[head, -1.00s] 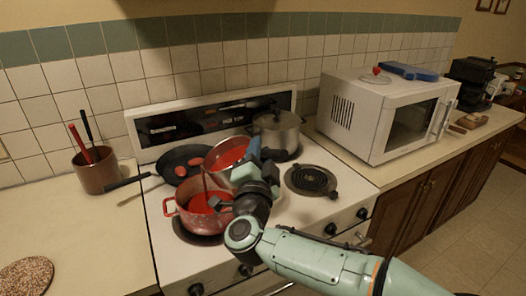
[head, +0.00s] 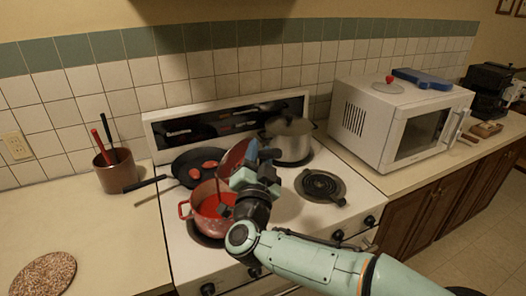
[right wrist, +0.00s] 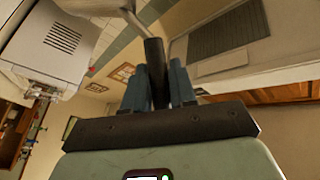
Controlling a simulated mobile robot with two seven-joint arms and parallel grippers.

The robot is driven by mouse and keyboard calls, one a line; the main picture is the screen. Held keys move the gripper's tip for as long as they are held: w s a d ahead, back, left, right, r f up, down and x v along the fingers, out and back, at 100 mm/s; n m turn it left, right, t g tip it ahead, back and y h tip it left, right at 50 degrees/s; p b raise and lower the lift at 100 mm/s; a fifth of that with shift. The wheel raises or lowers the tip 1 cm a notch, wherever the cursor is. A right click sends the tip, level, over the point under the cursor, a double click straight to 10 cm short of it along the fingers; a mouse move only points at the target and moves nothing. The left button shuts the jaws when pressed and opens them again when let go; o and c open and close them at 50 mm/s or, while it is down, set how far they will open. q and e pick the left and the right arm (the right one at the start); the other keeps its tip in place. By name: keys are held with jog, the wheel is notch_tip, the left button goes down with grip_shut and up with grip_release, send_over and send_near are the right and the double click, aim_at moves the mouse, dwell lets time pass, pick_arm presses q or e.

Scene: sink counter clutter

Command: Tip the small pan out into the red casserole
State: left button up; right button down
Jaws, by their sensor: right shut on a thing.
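The red casserole (head: 184,211) stands on the front left burner with red sauce in it. My right gripper (head: 262,168) is shut on the handle of the small pan (head: 234,157) and holds it above the casserole's right side. The pan is tilted steeply, its opening toward the casserole, with red on its inside. A thin red streak hangs between pan and casserole. The right wrist view shows the dark handle (right wrist: 154,72) between the blue fingers. My wrist hides the casserole's right edge. My left gripper is out of view.
A black frying pan (head: 183,163) with red pieces sits behind the casserole, its handle pointing left. A lidded steel pot (head: 289,143) stands on the back right burner. A microwave (head: 372,123) stands right, a utensil crock (head: 117,173) left.

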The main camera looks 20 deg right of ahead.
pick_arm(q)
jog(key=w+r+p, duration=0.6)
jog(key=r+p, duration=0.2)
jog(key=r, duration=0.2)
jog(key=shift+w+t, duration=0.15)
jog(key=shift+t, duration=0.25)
pick_arm(e)
jog(key=w+a+r+n+t+y, duration=0.1)
jog(key=w+a+n+y, duration=0.3)
jog(key=a+n, duration=0.7)
jog(key=shift+a+n+t, duration=0.4)
jog(key=shift+a, duration=0.05)
dwell(0.5)
